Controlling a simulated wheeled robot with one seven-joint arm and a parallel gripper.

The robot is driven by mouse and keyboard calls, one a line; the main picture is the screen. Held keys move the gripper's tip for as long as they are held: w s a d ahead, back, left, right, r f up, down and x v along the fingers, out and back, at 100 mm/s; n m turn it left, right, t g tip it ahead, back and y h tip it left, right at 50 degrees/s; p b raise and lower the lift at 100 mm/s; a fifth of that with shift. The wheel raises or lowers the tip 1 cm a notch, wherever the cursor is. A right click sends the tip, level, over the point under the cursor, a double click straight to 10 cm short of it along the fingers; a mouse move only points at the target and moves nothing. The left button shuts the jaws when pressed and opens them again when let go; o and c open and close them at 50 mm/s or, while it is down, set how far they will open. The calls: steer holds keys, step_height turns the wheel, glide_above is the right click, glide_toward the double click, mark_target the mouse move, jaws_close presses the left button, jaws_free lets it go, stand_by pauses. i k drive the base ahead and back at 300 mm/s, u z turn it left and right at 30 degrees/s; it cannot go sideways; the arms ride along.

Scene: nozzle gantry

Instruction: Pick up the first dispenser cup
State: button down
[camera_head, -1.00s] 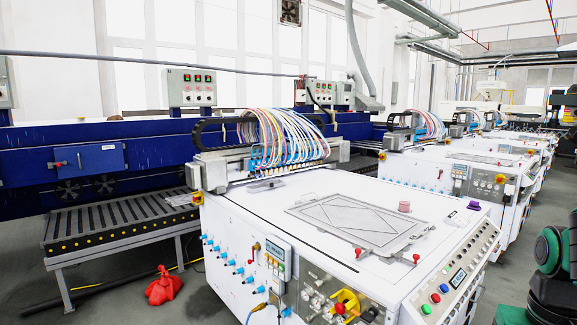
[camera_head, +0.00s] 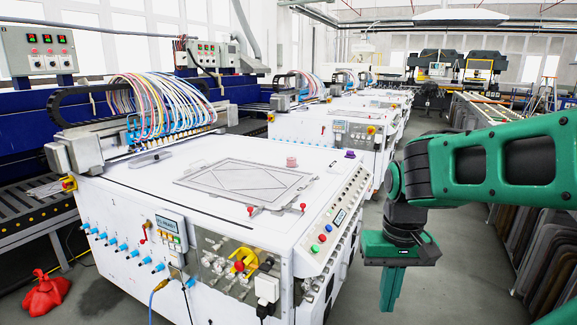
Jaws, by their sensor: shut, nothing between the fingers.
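A small pink cup-like cylinder (camera_head: 292,162) stands upright on the white machine top, behind the flat metal frame. A small purple piece (camera_head: 350,155) sits to its right by the machine's far right edge. The picture does not show which of them is the first dispenser cup. My gripper (camera_head: 391,292) hangs at the end of my green arm, pointing down to the right of the machine. It is shut and empty, well apart from both pieces.
The white machine (camera_head: 140,220) carries a metal frame (camera_head: 245,182) with red knobs and a sloped button panel (camera_head: 338,222). A nozzle gantry (camera_head: 135,140) with coloured hoses spans its left side. Grey floor (camera_head: 375,240) is clear between machine and arm.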

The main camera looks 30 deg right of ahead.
mark_target(291, 159)
steer(key=k, duration=1.25)
steer(key=z, duration=0.35)
steer(key=i, duration=0.45)
steer(key=z, duration=0.95)
steer(key=i, duration=1.1)
steer(key=z, duration=0.65)
steer(key=i, duration=1.15)
steer(key=u, duration=0.35)
steer(key=i, duration=1.15)
steer(key=u, duration=1)
steer(key=i, duration=0.8)
steer(key=u, duration=0.55)
